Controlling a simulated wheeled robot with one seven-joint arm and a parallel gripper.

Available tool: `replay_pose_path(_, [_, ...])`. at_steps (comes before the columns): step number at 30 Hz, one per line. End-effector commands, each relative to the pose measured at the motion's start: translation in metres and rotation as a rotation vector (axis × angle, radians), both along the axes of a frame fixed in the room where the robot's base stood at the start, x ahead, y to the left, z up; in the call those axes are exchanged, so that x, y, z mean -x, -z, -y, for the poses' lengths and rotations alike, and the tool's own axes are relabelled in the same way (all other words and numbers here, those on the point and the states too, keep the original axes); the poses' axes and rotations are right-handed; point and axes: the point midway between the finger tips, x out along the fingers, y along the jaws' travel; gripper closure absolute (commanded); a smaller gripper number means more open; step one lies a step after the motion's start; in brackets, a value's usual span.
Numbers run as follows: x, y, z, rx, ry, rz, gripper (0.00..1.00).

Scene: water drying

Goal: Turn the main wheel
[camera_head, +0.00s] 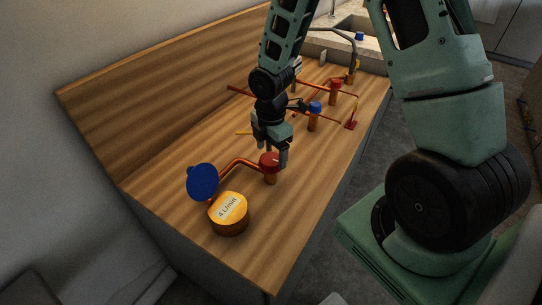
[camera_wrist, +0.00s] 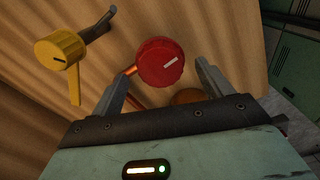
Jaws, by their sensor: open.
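A red knob (camera_head: 267,161) with a white line on its top sits on an orange upright post on the wooden counter. My gripper (camera_head: 270,153) points down at it, open, with its fingers on either side. In the wrist view the red knob (camera_wrist: 160,62) lies between and beyond the two fingertips (camera_wrist: 161,72); I cannot tell whether they touch it. A blue round disc (camera_head: 202,181) stands tilted at the near left, joined to the red knob's post by an orange pipe (camera_head: 236,162). No label shows which of these is the main wheel.
A orange cylinder marked "4 L/min" (camera_head: 229,214) stands beside the blue disc. A yellow knob (camera_wrist: 60,50) is left in the wrist view. Behind my gripper are a blue knob (camera_head: 315,107), another red knob (camera_head: 335,85) and pipes. The near right counter (camera_head: 285,215) is clear.

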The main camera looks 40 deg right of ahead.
Motion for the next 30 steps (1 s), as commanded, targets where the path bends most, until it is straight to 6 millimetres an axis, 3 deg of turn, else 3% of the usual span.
replay_pose_path(6, [0.000, 0.019, 0.000, 0.001, 0.000, 0.000, 0.21])
replay_pose_path(15, [0.000, 0.021, 0.000, 0.001, 0.000, 0.001, 0.21])
replay_pose_path(20, [0.000, 0.021, 0.000, 0.001, 0.000, 0.001, 0.63])
replay_pose_path(21, [0.000, 0.021, 0.000, 0.001, 0.000, 0.001, 0.66])
replay_pose_path(30, [0.000, 0.020, 0.000, 0.000, 0.026, 0.001, 0.66])
